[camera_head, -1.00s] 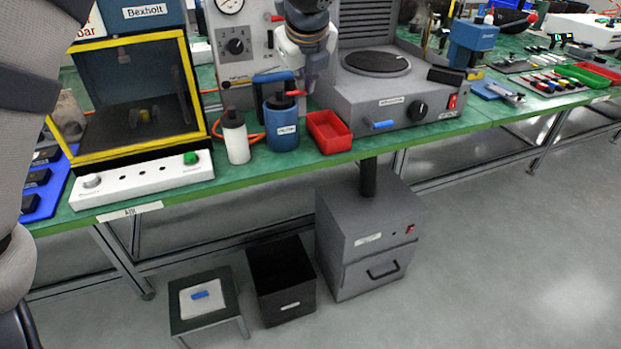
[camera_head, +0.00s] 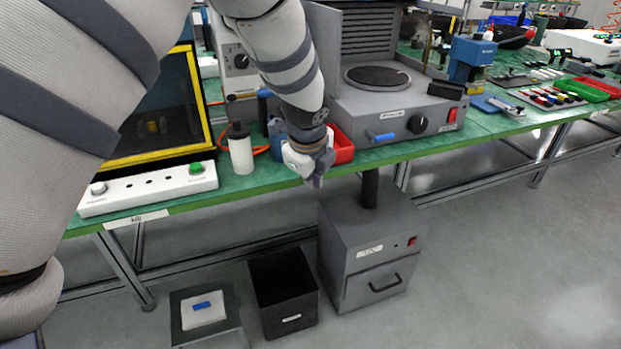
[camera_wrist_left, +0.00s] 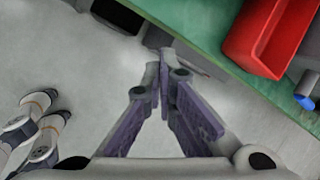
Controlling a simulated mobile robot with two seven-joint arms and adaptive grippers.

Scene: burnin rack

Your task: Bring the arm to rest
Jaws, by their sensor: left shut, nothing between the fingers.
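My left arm (camera_head: 285,60) reaches in from the upper left of the head view and hangs down in front of the green bench. Its gripper (camera_head: 318,183) is at the bench's front edge, before the red bin (camera_head: 343,147), pointing down. In the left wrist view the two fingers (camera_wrist_left: 164,55) meet at their tips with nothing between them. Below them is grey floor, with the green bench edge (camera_wrist_left: 205,35) and the red bin (camera_wrist_left: 262,38) at upper right. My right gripper does not show in the head view.
A white bottle (camera_head: 240,150) and a blue container (camera_head: 277,135), partly hidden by my arm, stand left of the gripper. A hotplate unit (camera_head: 400,110) stands right. Below are a black bin (camera_head: 283,290), a grey cabinet (camera_head: 372,240) and a stool (camera_head: 180,325). The floor at right is clear.

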